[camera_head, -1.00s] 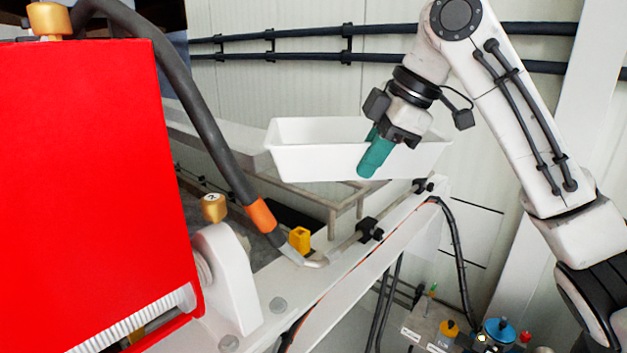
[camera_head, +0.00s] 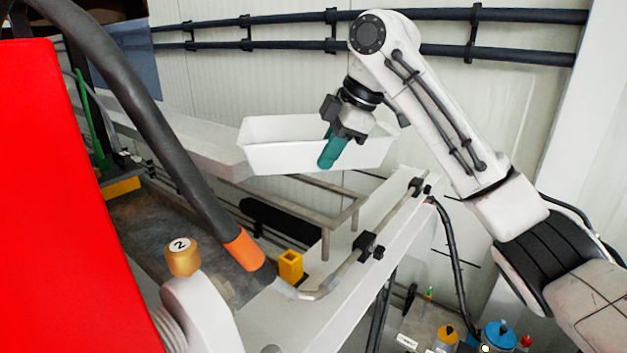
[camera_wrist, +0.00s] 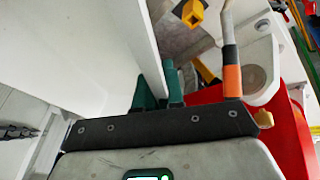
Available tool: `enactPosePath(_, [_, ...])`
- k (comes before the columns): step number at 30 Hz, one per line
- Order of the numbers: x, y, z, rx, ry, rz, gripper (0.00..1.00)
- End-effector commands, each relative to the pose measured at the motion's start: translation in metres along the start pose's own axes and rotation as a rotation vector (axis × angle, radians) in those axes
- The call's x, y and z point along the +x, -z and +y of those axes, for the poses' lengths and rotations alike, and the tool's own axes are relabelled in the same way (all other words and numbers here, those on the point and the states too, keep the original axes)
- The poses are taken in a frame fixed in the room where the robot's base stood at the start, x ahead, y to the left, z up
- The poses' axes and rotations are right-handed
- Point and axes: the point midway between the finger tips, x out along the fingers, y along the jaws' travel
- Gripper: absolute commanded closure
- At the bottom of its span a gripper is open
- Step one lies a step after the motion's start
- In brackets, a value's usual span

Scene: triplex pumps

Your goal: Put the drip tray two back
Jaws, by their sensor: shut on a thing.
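The drip tray, a white open box (camera_head: 285,158), is held in the air in the head view, above a grey pipe frame (camera_head: 341,226). My gripper (camera_head: 327,160) with teal fingers is shut on the tray's near wall. In the wrist view the fingers (camera_wrist: 158,92) pinch the white tray wall (camera_wrist: 135,42), and the tray's inside (camera_wrist: 70,45) fills the left part. A brass knob marked 2 (camera_head: 183,257) stands on the pump at lower left in the head view.
A red housing (camera_head: 55,200) fills the left. A thick dark hose with an orange collar (camera_head: 243,250) and a yellow block (camera_head: 291,266) stand near the white beam (camera_head: 340,305). Dark pipes (camera_head: 290,46) run along the wall. Bottles (camera_head: 499,335) sit at lower right.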

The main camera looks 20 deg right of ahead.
Motion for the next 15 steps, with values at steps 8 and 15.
enactPosePath(8, [0.044, -0.01, 0.037, 0.001, 0.0, -0.001, 1.0])
enactPosePath(15, [0.072, -0.018, 0.051, -0.001, -0.002, 0.0, 1.0])
